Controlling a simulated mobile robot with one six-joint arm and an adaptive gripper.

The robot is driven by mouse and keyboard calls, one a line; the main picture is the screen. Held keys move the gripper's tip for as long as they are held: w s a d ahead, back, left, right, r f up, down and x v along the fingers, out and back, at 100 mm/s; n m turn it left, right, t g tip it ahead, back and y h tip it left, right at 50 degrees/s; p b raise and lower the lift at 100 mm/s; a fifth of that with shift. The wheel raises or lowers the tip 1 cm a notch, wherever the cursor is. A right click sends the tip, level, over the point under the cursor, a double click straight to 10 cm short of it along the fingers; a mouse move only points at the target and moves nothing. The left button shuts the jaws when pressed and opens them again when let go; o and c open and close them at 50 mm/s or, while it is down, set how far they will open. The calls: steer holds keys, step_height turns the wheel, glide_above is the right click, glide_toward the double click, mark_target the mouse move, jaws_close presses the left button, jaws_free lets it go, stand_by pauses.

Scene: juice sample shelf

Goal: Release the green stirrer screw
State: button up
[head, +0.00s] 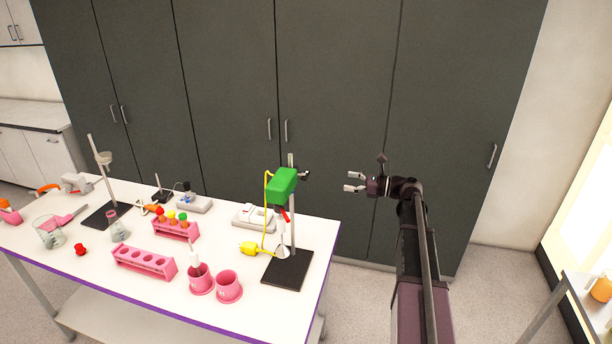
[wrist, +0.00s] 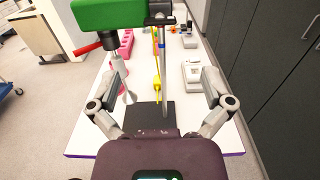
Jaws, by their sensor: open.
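The green stirrer (head: 282,186) is mounted high on a metal stand at the table's right end. It also fills the upper left of the wrist view (wrist: 110,14). A dark screw knob (head: 306,174) juts out on its right side, facing my gripper. A black T-shaped handle (wrist: 160,21), apparently this screw, shows at the top middle of the wrist view. My gripper (head: 350,181) is open and empty, in the air right of the stand. In the wrist view its fingers (wrist: 161,82) are spread wide, with the screw beyond them and apart from them.
The stand's black base (head: 288,269) sits near the table's right edge. Pink cups (head: 228,287) and racks stand to the left. Dark cabinets (head: 340,110) line the back. The air between gripper and stand looks clear.

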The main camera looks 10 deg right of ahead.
mark_target(306, 175)
steer(key=shift+a, duration=0.1)
steer(key=x, duration=1.3)
steer(key=shift+w+a, duration=0.2)
steer(key=shift+a, duration=0.05)
steer(key=shift+c, duration=0.2)
steer(key=c, duration=1)
